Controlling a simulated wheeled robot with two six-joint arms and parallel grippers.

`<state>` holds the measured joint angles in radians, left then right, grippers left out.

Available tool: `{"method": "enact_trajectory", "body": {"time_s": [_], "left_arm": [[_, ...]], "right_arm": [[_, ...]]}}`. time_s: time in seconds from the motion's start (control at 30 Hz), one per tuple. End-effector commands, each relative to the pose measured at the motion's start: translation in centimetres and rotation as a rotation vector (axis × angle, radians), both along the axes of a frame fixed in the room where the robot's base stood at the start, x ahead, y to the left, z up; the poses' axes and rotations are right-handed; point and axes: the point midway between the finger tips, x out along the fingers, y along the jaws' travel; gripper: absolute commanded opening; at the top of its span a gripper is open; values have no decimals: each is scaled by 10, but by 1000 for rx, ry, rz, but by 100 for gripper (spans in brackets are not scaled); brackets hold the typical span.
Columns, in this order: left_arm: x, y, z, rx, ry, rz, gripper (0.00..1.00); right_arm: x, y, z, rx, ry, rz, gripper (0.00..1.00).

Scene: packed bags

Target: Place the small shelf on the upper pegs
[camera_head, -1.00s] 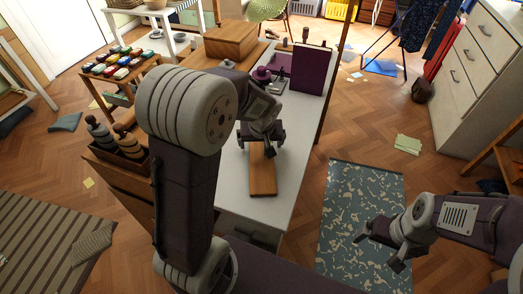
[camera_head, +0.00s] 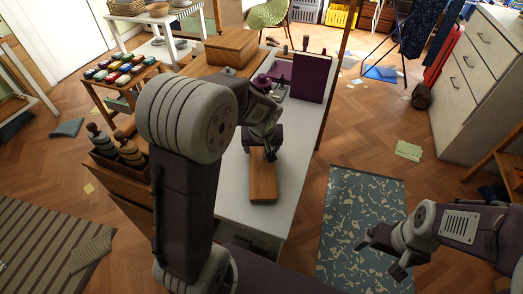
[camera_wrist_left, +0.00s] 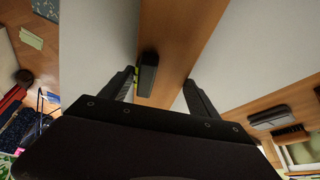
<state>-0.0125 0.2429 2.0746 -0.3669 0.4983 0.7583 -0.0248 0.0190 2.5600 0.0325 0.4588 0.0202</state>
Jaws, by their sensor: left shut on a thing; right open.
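The small shelf looks like a plain wooden board (camera_head: 263,185) over the white tabletop, long side pointing towards me. My left gripper (camera_head: 263,148) is shut on the board's far end. In the left wrist view the board (camera_wrist_left: 185,30) runs between the two fingers of my left gripper (camera_wrist_left: 165,88). A small dark block with a yellow-green edge (camera_wrist_left: 148,72) shows against the board there. I cannot tell whether the board touches the tabletop. My right gripper (camera_head: 385,252) is open and empty over the patterned rug. I cannot make out the upper pegs.
The white table (camera_head: 236,200) has free room beside the board. A purple upright panel (camera_head: 310,78) and a wooden box (camera_head: 230,47) stand at its far end. A rack of coloured items (camera_head: 120,75) is on the left. A patterned rug (camera_head: 345,215) lies at right.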

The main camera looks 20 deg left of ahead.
Motion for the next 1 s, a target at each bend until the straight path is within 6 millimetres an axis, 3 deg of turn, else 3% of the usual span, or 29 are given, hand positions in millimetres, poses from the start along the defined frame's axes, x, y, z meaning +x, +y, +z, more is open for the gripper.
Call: {"method": "enact_trajectory", "body": {"time_s": [0.13, 0.4, 0.6, 1.0], "left_arm": [[1, -4, 31, -1, -5, -3, 12], [-8, -71, 67, -1, -5, -9, 12], [-14, -105, 88, -1, -3, -4, 12], [-16, -116, 93, -1, -1, 1, 12]], "right_arm": [[0, 0, 11, 0, 0, 0, 92], [0, 0, 15, 0, 0, 0, 92], [0, 0, 20, 0, 0, 0, 92], [0, 0, 20, 0, 0, 0, 92]]}}
